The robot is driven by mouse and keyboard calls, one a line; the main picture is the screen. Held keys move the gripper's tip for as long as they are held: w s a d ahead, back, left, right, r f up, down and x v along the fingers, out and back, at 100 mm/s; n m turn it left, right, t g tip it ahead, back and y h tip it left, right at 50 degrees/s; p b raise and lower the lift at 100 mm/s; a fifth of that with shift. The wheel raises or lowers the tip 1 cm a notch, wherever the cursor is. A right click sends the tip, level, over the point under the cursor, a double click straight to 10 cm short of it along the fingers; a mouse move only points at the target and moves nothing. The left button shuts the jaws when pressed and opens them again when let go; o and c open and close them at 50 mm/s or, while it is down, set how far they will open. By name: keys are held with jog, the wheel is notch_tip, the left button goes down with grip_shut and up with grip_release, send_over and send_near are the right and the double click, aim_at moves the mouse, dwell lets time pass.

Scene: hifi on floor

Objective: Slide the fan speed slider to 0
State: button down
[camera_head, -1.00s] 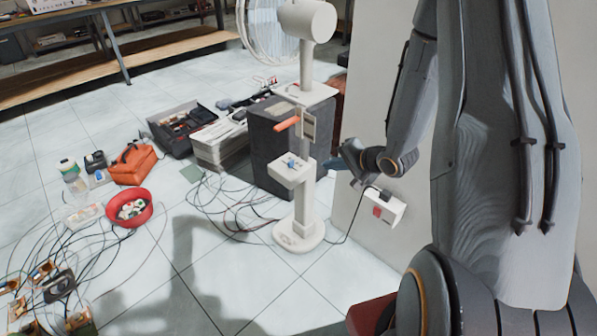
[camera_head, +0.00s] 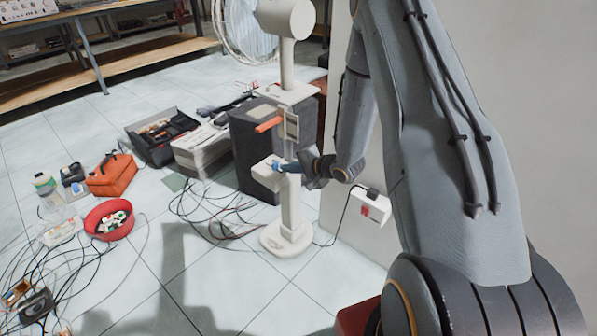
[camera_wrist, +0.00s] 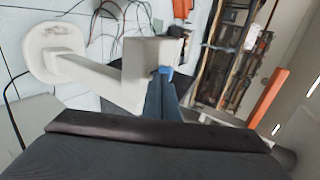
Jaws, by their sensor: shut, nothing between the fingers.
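The white fan (camera_head: 286,62) stands upright on a round base (camera_head: 285,238). An orange handle (camera_head: 268,124) sticks out from an upright slotted panel (camera_head: 291,127) on its post. Below is a white box (camera_head: 262,172) with a small blue part at its top; the blue part (camera_wrist: 166,70) also shows in the wrist view. I cannot tell which part is the speed slider. My gripper (camera_head: 289,168) is shut and empty, at the right side of the box. In the wrist view its fingertips (camera_wrist: 161,82) are at the blue part; contact is unclear. The orange handle (camera_wrist: 268,97) is to their right.
A dark grey box (camera_head: 245,150) stands behind the fan post. A white wall with a socket box (camera_head: 370,206) is at right. Cables, a red bowl (camera_head: 108,220), an orange bag (camera_head: 111,175) and an open toolbox (camera_head: 160,137) lie on the floor at left.

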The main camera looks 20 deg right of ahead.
aim_at(274, 159)
jog(key=shift+w+a, duration=0.3)
jog(key=shift+w, duration=0.2)
jog(key=shift+w+a, duration=0.25)
jog(key=shift+w, duration=0.2)
jog(key=shift+w+a, duration=0.4)
jog(key=shift+w, duration=0.3)
jog(key=shift+w+a, duration=0.35)
jog(key=shift+w, duration=0.3)
jog(key=shift+w+a, duration=0.4)
jog(key=shift+w, duration=0.3)
